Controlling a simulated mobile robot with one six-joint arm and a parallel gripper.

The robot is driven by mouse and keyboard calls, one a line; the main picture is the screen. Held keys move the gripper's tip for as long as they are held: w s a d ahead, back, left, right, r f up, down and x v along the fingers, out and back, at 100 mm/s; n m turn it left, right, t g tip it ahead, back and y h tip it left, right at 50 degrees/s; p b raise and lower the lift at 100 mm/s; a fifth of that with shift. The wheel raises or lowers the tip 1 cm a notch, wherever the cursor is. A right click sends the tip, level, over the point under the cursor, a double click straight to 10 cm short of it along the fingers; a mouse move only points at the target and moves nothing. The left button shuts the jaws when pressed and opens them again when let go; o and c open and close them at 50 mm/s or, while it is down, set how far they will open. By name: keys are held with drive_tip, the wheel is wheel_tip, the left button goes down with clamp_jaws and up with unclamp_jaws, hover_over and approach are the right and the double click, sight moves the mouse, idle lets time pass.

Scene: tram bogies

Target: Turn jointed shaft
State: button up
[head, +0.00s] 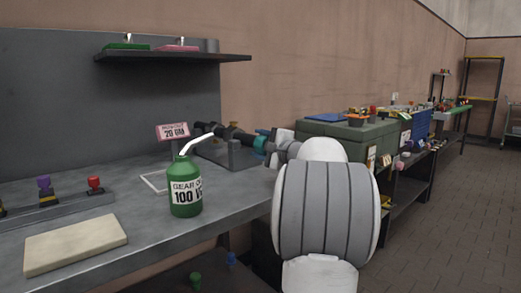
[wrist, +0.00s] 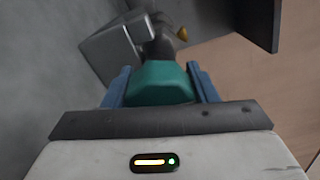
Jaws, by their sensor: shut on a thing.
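The jointed shaft (head: 232,132) is a dark, knuckled bar at the back of the bench, beside a grey block-like stand (head: 232,155). Its teal end (head: 259,145) faces my arm. In the wrist view the teal end (wrist: 160,80) sits between the two blue fingers of my gripper (wrist: 160,88), which is shut on it. The dark shaft runs on beyond the teal part towards a grey block. In the head view my gripper (head: 266,142) is small and partly hidden by my own wrist. I cannot tell the shaft's turn angle.
A green oil can (head: 186,192) with a bent pale spout stands in front of the shaft. A pink sign (head: 172,131) stands behind it. A beige pad (head: 77,244) and a rack with coloured knobs (head: 48,209) lie left. A dark shelf (head: 175,56) hangs above. Green cases (head: 345,137) stand right.

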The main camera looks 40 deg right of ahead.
idle(0.3)
drive_tip(key=o, duration=1)
drive_tip(key=shift+s, duration=0.1)
drive_tip(key=s, duration=0.2)
drive_tip(key=s+p, duration=0.1)
drive_tip(key=s, duration=0.4)
drive_tip(key=shift+s+d+p, duration=0.25)
drive_tip(key=shift+d+p, duration=0.05)
drive_tip(key=shift+d, duration=0.05)
